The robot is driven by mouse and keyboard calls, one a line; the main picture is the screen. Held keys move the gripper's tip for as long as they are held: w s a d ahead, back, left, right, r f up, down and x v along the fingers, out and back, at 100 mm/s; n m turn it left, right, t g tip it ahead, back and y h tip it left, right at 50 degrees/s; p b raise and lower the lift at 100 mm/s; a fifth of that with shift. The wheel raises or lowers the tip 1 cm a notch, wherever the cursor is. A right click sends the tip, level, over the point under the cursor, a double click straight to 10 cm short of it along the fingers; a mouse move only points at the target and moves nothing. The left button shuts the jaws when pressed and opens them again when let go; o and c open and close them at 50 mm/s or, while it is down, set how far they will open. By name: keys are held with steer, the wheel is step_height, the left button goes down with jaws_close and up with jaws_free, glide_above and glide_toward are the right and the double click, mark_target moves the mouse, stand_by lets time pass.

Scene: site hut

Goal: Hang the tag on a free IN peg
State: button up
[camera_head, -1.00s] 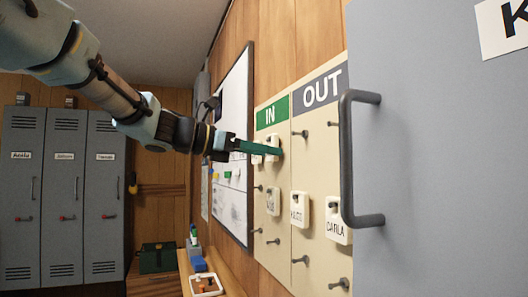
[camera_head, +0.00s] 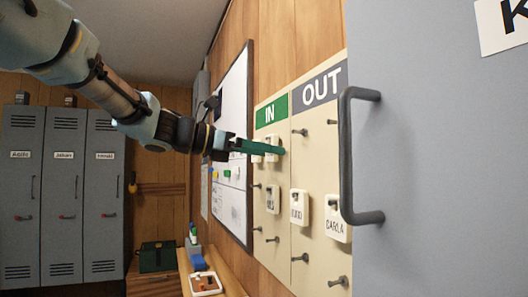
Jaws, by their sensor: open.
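My gripper (camera_head: 266,147) reaches in from the upper left to the top of the IN column (camera_head: 262,215) of the tag board. Its green fingers are open, beside white tags (camera_head: 272,156) at the top IN pegs. The fingers partly hide these tags, and I cannot tell whether they touch one. Another white tag (camera_head: 272,202) hangs lower in the IN column. Bare IN pegs (camera_head: 274,240) show below it. In the OUT column (camera_head: 310,245), one tag (camera_head: 299,210) and the CARLA tag (camera_head: 337,222) hang on pegs.
A grey cabinet door (camera_head: 440,160) with a dark handle (camera_head: 350,160) fills the right and hides part of the OUT column. A whiteboard (camera_head: 233,150) is left of the board. A ledge below holds a small tray (camera_head: 205,284). Grey lockers (camera_head: 65,200) stand at the far left.

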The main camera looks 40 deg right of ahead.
steer(key=b+v, duration=0.3)
steer(key=v, duration=0.8)
steer(key=w+a+f+m+t+y, duration=0.1)
steer(key=w+a+f+t+y, duration=0.15)
steer(key=a+f, duration=0.45)
steer(key=w+a+f+m+t+y, duration=0.1)
steer(key=w+a+f+y, duration=0.15)
steer(key=f, duration=0.85)
steer(key=w+a+f+m+t+y, duration=0.1)
steer(key=w+a+f+t+y, duration=0.1)
steer(key=w+a+f, duration=0.35)
steer(key=s+a+f+m+y, duration=0.2)
steer(key=a+f+m, duration=0.2)
steer(key=a+f, duration=0.2)
steer(key=s+a+f+m+t+y, duration=0.1)
steer(key=s+a+f+m+y, duration=0.1)
steer(key=a+f, duration=0.5)
steer(key=s+a+f+m+t+y+p, duration=0.1)
steer(key=a+f+m+y, duration=0.3)
steer(key=a, duration=0.8)
step_height(320, 180, down, 3)
steer(key=shift+s+a+f+m, duration=0.15)
steer(key=shift+s+m, duration=0.45)
steer(key=shift+m, duration=0.4)
steer(key=shift+c, duration=0.2)
